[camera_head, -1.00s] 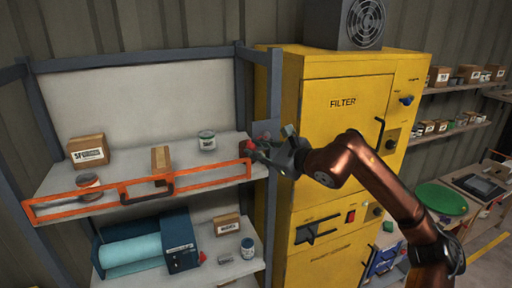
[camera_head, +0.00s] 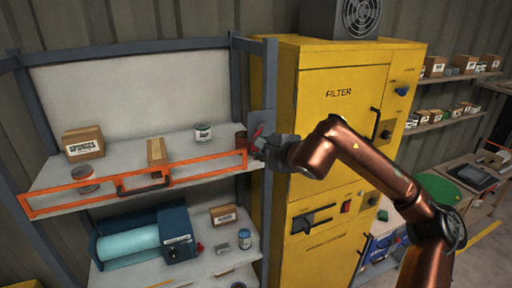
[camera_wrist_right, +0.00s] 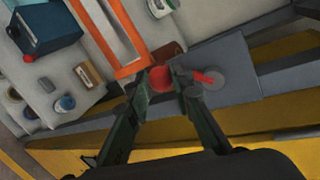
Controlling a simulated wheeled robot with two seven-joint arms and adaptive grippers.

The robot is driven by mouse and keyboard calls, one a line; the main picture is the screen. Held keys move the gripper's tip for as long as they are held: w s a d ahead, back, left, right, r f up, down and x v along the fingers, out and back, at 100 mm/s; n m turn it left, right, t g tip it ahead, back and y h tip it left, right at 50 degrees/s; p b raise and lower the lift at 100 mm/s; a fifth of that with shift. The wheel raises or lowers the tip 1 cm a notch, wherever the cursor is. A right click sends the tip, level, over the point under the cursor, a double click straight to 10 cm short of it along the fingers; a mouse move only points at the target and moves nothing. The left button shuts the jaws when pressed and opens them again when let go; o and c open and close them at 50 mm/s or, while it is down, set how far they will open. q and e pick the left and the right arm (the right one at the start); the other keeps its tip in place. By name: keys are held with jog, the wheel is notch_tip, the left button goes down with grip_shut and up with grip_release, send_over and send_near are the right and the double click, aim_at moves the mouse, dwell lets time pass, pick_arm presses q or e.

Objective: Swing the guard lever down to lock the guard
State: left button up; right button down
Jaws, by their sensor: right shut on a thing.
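The orange guard frame (camera_head: 140,188) lies along the front of the upper shelf. It also shows in the wrist view (camera_wrist_right: 104,35). The guard lever is at its right end by the post. Its red arm (camera_wrist_right: 207,77) meets a round grey pivot (camera_wrist_right: 217,78), and its red knob (camera_wrist_right: 160,79) sits between my fingertips. In the head view only a bit of red (camera_head: 258,131) shows above my gripper. My right gripper (camera_head: 258,147) is shut on the lever at the knob; it also shows in the wrist view (camera_wrist_right: 169,84). A finger hides the lever's middle. My left gripper is out of view.
A teal machine (camera_head: 175,234) stands below. The yellow filter cabinet (camera_head: 330,150) stands close on the right, behind my right arm.

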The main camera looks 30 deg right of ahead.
jog(key=shift+f, duration=0.15)
dwell(0.3)
jog(key=c, duration=1.7)
grip_release()
jog(key=shift+c, duration=0.2)
jog(key=v, duration=1.2)
jog(key=shift+a, duration=0.1)
